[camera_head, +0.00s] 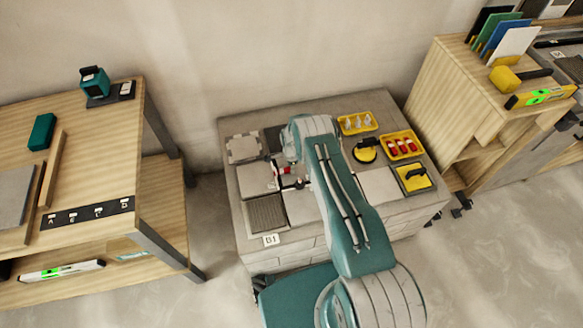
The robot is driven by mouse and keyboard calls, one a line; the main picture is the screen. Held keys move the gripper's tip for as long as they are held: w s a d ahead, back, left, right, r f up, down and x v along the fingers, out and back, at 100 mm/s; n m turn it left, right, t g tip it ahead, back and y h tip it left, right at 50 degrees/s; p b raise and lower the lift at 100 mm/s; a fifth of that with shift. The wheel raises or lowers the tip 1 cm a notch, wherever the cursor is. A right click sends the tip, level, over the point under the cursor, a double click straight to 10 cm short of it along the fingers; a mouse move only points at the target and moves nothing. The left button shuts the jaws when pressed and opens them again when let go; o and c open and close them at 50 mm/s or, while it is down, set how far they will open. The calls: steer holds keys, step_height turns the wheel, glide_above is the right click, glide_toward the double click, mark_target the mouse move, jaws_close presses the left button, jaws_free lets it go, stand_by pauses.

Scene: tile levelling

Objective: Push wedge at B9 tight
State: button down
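My teal and grey arm reaches over a grey block platform (385,230) with several light grey tiles (257,180) on top. My gripper (290,180) is low over the tiles at the left-middle, partly hidden by my arm. A small red piece (287,170), perhaps a wedge, shows right at the gripper. I cannot tell whether the fingers hold it, touch it or are apart from it. A label reading B1 (270,239) is on the platform's front edge. I see no readable B9 label. More red wedges (403,145) lie in a yellow tray at the right.
On the platform's right side are a yellow tray of pale clips (357,122), a round yellow-black tool (366,150) and a yellow handled float (413,178). A wooden table (100,125) stands left, wooden shelving (450,90) right. Floor between table and platform is clear.

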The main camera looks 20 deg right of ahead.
mark_target(284, 171)
steer(key=c, duration=1.2)
jaws_free()
steer(key=shift+d, duration=0.1)
jaws_close()
steer(key=shift+a+f, duration=0.1)
steer(key=shift+a, duration=1.15)
stand_by(1.0)
steer(key=o, duration=0.8)
jaws_free()
